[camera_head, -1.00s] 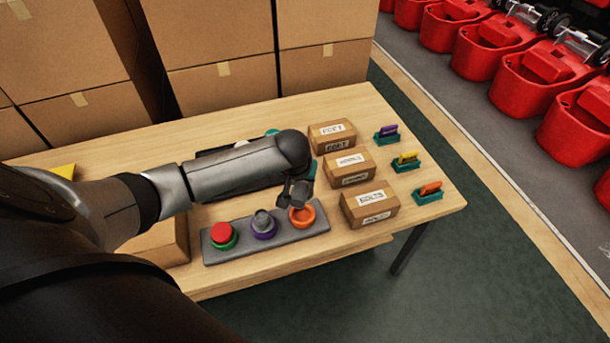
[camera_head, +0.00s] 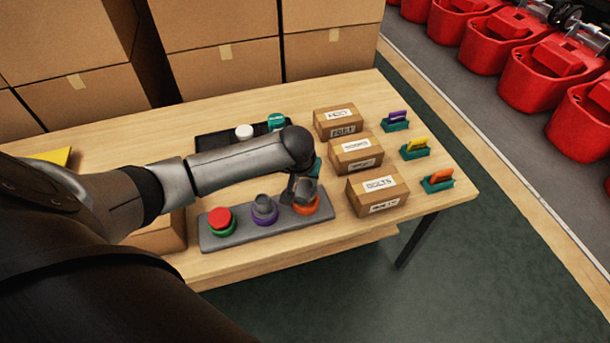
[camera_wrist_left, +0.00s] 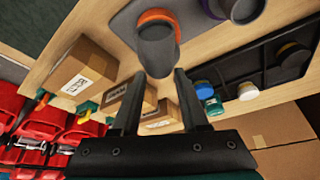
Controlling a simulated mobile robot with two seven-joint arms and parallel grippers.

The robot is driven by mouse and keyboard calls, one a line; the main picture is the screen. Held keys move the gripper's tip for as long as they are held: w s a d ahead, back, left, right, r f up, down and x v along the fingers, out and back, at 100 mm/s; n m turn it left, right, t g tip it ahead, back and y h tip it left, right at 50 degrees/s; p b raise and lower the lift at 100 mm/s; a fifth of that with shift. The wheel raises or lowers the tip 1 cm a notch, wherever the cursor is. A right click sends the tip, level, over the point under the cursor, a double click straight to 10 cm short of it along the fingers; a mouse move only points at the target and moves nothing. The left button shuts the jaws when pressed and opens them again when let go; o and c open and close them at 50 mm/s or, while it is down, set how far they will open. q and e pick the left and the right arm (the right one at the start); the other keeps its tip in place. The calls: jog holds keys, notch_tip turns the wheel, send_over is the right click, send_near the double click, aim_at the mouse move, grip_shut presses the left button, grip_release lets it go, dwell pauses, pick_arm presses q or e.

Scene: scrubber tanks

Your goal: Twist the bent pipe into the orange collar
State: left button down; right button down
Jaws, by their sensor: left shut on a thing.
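The orange collar (camera_head: 309,209) sits at the right end of a grey base plate (camera_head: 250,238). The grey bent pipe (camera_head: 307,188) stands at the collar, covering its opening; how deep it sits is hidden. My left gripper (camera_head: 294,190) is shut on the bent pipe, beside its upper part. In the left wrist view, the pipe (camera_wrist_left: 156,50) comes down from the orange collar (camera_wrist_left: 157,15) to between the fingertips (camera_wrist_left: 156,78). My right gripper is not in view.
On the same plate are a purple collar (camera_head: 264,218) with a grey piece and a green collar (camera_head: 222,229) with a red top. Labelled boxes (camera_head: 378,190) stand close on the right. A black tray (camera_head: 215,141) with a white-capped item lies behind my arm.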

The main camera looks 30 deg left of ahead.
pick_arm(q)
jog(key=shift+f+p, duration=0.15)
jog(key=shift+p, duration=0.15)
dwell(0.4)
jog(key=shift+f, duration=0.95)
dwell(0.8)
jog(key=shift+f, duration=0.35)
dwell(0.9)
jog(key=shift+p, duration=0.35)
jog(key=shift+m+p, duration=0.3)
jog(key=shift+m, duration=0.2)
jog(key=shift+m+h, duration=0.3)
jog(key=shift+a+m+h+p, duration=0.1)
jog(key=shift+m+h+p, duration=0.2)
jog(key=shift+m+p, duration=0.35)
